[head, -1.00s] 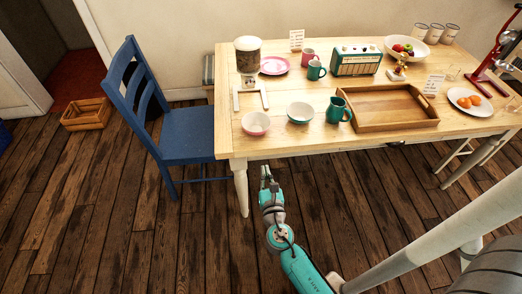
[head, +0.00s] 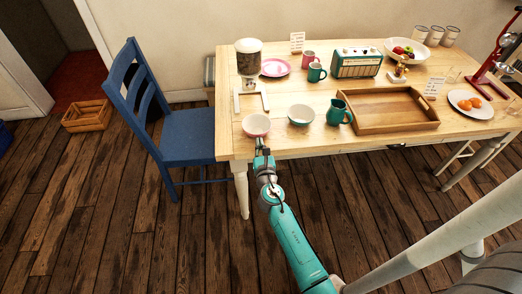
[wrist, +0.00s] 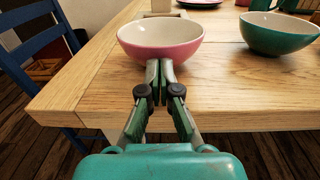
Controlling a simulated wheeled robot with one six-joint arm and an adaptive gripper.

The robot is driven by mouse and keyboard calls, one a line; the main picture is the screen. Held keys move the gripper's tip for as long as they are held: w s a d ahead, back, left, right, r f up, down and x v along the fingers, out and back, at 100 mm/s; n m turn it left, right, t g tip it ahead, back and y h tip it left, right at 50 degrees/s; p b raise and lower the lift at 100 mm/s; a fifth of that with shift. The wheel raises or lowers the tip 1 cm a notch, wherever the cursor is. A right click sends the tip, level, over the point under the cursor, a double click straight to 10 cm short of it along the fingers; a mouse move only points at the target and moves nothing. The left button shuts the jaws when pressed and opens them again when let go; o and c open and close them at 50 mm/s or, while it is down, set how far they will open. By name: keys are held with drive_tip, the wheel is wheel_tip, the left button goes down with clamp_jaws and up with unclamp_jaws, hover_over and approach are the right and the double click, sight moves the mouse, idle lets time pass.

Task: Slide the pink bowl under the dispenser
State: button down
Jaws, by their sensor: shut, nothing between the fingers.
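The pink bowl (head: 256,126), white inside, stands upright near the front left edge of the table. It fills the upper middle of the wrist view (wrist: 160,42). My gripper (head: 262,146) is shut and empty, with its fingertips (wrist: 160,66) right at the bowl's near side. I cannot tell whether they touch it. The dispenser (head: 248,62), with a clear brown-filled hopper and a white base, stands behind the bowl towards the back left. White rails (head: 251,101) stick out from its foot towards the bowl.
A teal bowl (head: 301,115) stands just right of the pink bowl, with a teal jug (head: 338,112) and a wooden tray (head: 390,124) further right. A pink plate (head: 275,67) lies right of the dispenser. A blue chair (head: 187,135) stands at the table's left.

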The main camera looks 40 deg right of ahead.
sight(257, 128)
drive_tip(key=shift+w, duration=0.15)
drive_tip(key=shift+x, duration=1.85)
